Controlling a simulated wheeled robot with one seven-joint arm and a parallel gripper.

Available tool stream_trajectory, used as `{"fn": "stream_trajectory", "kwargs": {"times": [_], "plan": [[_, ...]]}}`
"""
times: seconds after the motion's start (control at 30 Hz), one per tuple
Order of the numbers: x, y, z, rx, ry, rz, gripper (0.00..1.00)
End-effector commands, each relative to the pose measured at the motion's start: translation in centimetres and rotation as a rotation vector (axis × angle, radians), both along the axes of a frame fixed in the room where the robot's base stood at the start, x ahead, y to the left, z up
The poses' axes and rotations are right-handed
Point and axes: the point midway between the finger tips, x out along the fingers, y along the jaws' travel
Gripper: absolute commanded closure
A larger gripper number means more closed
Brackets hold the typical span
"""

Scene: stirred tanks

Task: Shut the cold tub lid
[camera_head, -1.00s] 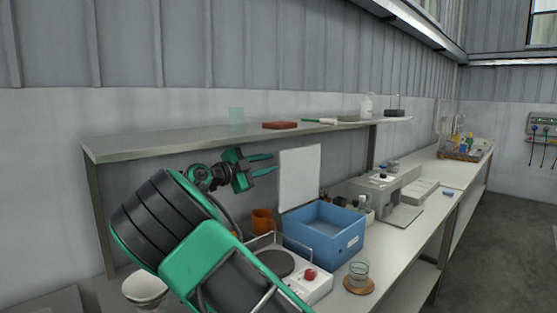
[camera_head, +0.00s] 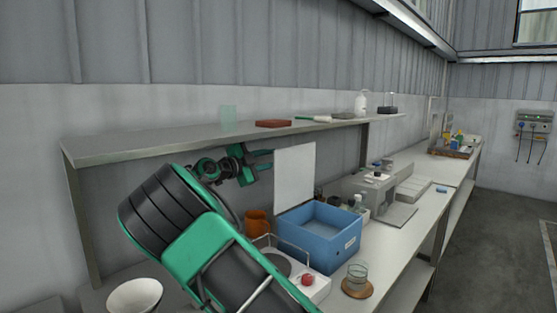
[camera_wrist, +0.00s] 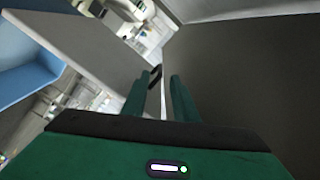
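The cold tub (camera_head: 327,250) is a blue open box on the bench in the head view. Its white lid (camera_head: 296,178) stands upright at the tub's back left edge. In the wrist view the lid is a grey panel (camera_wrist: 85,40) at upper left, with part of the blue tub (camera_wrist: 22,88) beyond it. My gripper (camera_head: 268,159) is just left of the lid's upper part, beneath the shelf. Its two green fingers show a gap between them in the wrist view (camera_wrist: 160,82), with nothing clearly held. I cannot tell whether a finger touches the lid.
A shelf (camera_head: 130,146) runs close above my gripper. A hot plate (camera_head: 312,290), an orange mug (camera_head: 256,222) and a glass on a round coaster (camera_head: 357,287) stand near the tub. A grey machine (camera_head: 372,195) is beyond the tub.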

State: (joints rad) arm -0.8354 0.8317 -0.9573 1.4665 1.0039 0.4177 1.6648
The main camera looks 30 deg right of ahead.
Motion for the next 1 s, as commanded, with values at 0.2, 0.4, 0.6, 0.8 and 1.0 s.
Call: {"fn": "stream_trajectory", "kwargs": {"times": [0.2,0.4,0.6,0.8,1.0], "plan": [[1.1,-3.2,0.0,-0.002,0.0,0.0,0.74],[1.6,-4.6,0.0,-0.001,0.0,0.001,0.74],[1.7,-4.9,0.0,0.0,-0.001,0.001,0.74],[1.7,-4.9,0.0,-0.001,0.0,0.001,0.9],[1.7,-4.9,0.2,-0.001,-0.003,0.0,1.0]]}}
